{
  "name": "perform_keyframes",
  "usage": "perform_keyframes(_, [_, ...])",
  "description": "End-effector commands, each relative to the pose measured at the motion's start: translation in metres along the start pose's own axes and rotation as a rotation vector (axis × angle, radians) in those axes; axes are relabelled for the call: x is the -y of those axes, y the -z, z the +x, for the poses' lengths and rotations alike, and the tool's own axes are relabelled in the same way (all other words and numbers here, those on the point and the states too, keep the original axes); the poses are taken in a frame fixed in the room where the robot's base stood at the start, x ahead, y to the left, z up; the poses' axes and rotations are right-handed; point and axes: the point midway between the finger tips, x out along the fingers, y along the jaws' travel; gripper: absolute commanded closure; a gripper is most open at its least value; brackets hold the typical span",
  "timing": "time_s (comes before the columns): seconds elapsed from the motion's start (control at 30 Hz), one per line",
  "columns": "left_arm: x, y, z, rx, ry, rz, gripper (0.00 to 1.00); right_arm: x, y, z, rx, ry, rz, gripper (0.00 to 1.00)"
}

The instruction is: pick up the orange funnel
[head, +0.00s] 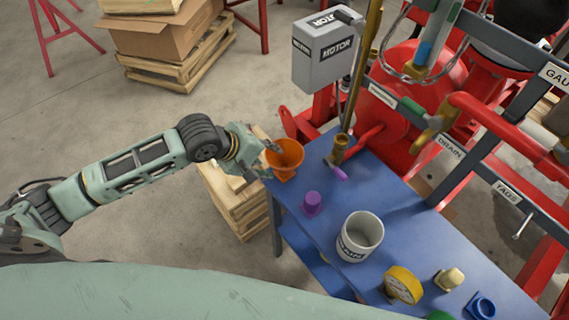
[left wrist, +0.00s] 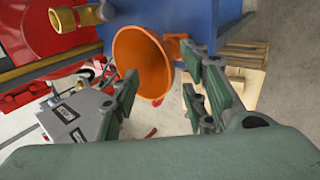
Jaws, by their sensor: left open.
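The orange funnel (head: 287,154) is at the far left corner of the blue table, its wide mouth facing up toward the head camera. In the left wrist view the funnel (left wrist: 140,58) shows its open cone and a tab at its rim. My left gripper (head: 264,158) is at the funnel's left side, and its fingers partly overlap the funnel in the picture. In the left wrist view the left gripper (left wrist: 163,88) is open, with its fingers apart and the funnel just beyond the tips. I cannot tell whether they touch. My right gripper is not in view.
The grey motor box (head: 328,47) and red pipework stand behind. A wooden pallet (head: 236,203) is beside the table.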

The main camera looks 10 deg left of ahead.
Motion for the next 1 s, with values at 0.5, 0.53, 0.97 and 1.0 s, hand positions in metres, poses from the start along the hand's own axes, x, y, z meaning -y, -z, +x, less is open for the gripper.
perform_keyframes(0.5, [0.002, -0.001, 0.049, -0.002, -0.001, 0.004, 0.59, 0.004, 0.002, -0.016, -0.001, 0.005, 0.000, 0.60])
perform_keyframes(0.53, [0.002, -0.001, 0.049, -0.002, -0.001, 0.004, 0.59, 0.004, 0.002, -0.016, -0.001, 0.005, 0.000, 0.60])
perform_keyframes(0.97, [0.003, -0.001, 0.048, -0.001, 0.000, 0.004, 0.89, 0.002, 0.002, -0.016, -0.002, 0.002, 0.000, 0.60])
perform_keyframes(1.0, [0.003, -0.001, 0.048, -0.001, 0.000, 0.004, 0.93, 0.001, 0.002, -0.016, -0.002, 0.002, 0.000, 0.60])
